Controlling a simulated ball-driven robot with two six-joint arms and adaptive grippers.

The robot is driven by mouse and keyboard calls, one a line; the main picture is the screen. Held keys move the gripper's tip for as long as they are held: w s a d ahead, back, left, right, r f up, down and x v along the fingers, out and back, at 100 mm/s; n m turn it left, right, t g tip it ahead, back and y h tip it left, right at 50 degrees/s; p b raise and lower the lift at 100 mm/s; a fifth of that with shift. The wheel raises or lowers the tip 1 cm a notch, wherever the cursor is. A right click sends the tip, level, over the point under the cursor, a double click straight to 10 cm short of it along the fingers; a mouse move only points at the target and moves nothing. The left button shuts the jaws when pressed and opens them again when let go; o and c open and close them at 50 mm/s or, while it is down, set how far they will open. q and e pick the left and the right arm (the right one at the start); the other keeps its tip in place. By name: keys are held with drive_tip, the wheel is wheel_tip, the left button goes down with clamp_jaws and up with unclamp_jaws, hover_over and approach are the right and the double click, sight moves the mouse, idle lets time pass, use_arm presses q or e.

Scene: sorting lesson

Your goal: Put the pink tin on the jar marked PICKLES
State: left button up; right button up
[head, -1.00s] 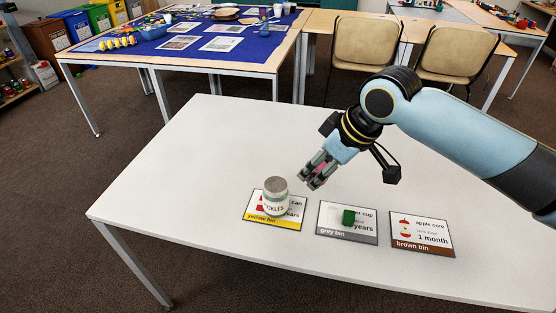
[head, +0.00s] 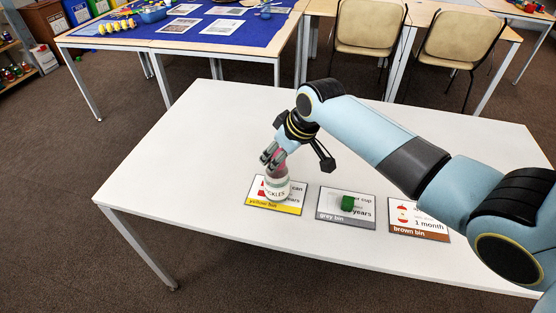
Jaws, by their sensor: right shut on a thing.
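The jar marked PICKLES (head: 276,190) stands upright on the yellow bin card, with a white label. My right gripper (head: 272,163) is right above the jar, pointing down and shut on the pink tin (head: 281,155). Only a little pink shows between and behind the fingers, which hide most of the tin. The fingertips and the jar's top overlap in the picture, so I cannot tell whether the tin touches the lid. My left gripper is not in view.
The table's left part is clear. Chairs and a blue-covered table stand behind.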

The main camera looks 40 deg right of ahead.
drive_tip(key=shift+f, duration=0.95)
drive_tip(key=shift+f, duration=0.15)
drive_tip(key=o, duration=1.2)
drive_tip(key=shift+s+d+r, duration=0.1)
drive_tip(key=shift+r, duration=0.35)
drive_tip(key=p+v, duration=0.1)
drive_tip(key=v, duration=1)
drive_tip(key=shift+s+r, duration=0.15)
drive_tip(key=shift+s, duration=0.05)
